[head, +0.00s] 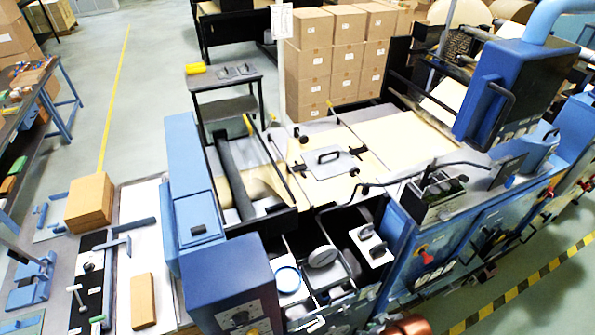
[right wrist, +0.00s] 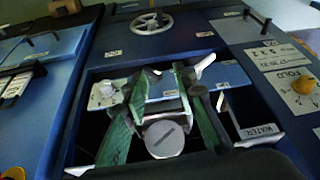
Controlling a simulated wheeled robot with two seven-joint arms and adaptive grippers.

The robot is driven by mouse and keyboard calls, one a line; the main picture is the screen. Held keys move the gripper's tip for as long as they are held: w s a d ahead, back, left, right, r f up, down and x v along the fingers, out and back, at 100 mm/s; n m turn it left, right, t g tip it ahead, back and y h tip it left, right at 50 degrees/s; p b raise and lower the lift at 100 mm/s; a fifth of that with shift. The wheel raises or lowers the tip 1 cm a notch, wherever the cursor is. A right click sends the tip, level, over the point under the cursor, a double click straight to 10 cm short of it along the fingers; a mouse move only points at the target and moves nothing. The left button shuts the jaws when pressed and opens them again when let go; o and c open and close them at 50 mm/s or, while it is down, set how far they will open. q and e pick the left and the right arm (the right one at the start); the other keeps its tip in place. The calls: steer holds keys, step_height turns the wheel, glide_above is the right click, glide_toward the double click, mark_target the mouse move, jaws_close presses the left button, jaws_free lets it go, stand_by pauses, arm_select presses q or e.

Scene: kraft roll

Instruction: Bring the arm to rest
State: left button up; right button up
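My right gripper (right wrist: 164,84) shows in the right wrist view as two separated fingers with green inner faces. Blue panel shows through the gap between them and I see nothing held. The fingers are over a dark, open recess of a blue machine. A round grey disc (right wrist: 165,138) with a slot lies low between the fingers; its contact with them cannot be told. Neither gripper shows clearly in the head view, and my left gripper is not in sight.
The blue machine has an open bin with a white round lid (head: 287,278) and a grey cylinder (head: 322,255). A handwheel (right wrist: 152,23) and a WATER label (right wrist: 258,132) are near the recess. Stacked cartons (head: 330,60) stand behind. The aisle floor (head: 145,100) is clear.

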steer(key=s+d+r+m+h, duration=0.1)
steer(key=s+d+m+h, duration=0.2)
steer(key=s+d+m, duration=0.6)
step_height(320, 180, down, 38)
steer(key=s+d+n+g+b, duration=0.1)
steer(key=s+d+n+b, duration=0.2)
steer(key=b, duration=0.6)
steer(key=s+f+b, duration=0.4)
steer(key=s+f, duration=0.6)
steer(key=f, duration=0.3)
steer(key=s+f+n+g+b, duration=0.1)
steer(key=s+f+b, duration=0.3)
steer(key=s+f, duration=0.5)
step_height(320, 180, down, 5)
steer(key=shift+s+a+r+g, duration=0.15)
steer(key=shift+s+a+g, duration=0.2)
steer(key=shift+a, duration=0.1)
